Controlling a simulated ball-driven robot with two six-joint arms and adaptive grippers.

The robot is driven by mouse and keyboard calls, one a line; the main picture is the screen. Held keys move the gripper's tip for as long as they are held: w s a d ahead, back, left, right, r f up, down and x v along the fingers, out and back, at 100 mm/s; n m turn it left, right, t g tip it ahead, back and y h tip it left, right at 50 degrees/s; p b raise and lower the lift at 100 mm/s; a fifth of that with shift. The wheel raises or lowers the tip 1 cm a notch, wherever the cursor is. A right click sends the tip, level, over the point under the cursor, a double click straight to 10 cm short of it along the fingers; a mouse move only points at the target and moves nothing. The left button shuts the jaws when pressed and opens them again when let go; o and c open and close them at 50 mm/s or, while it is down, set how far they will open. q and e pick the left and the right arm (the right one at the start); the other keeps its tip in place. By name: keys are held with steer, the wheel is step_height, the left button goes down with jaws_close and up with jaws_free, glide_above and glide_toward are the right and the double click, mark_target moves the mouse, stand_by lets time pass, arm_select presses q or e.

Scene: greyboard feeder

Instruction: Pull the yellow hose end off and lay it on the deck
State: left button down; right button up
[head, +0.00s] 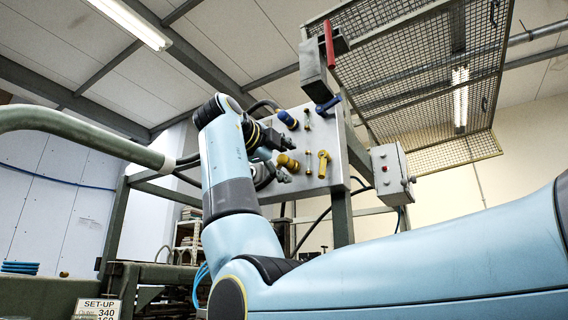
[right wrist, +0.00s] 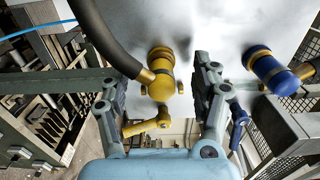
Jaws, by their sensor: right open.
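The yellow hose end (right wrist: 161,76) sits on the grey panel, with a thick black hose (right wrist: 112,40) running from it to the upper left in the right wrist view. It also shows on the panel in the head view (head: 289,163). My right gripper (right wrist: 155,88) is open, with one finger on each side of the yellow hose end in the picture. A gap shows on both sides, and I see no finger touching it. In the head view, my right gripper (head: 283,160) is at the panel's left part. My left gripper is not in view. I cannot make out the deck clearly.
A blue fitting (right wrist: 272,68) is on the panel to the right, and a yellow lever (right wrist: 148,126) is below the hose end. A grey box (head: 392,174) with buttons stands right of the panel (head: 338,135). A mesh guard (head: 430,70) hangs above.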

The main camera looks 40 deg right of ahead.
mark_target(280, 158)
stand_by(0.4)
jaws_close()
steer(key=shift+s+a, duration=0.1)
steer(key=shift+a, duration=0.05)
stand_by(0.4)
steer(key=shift+b+v, duration=0.6)
steer(key=shift+v, duration=2.2)
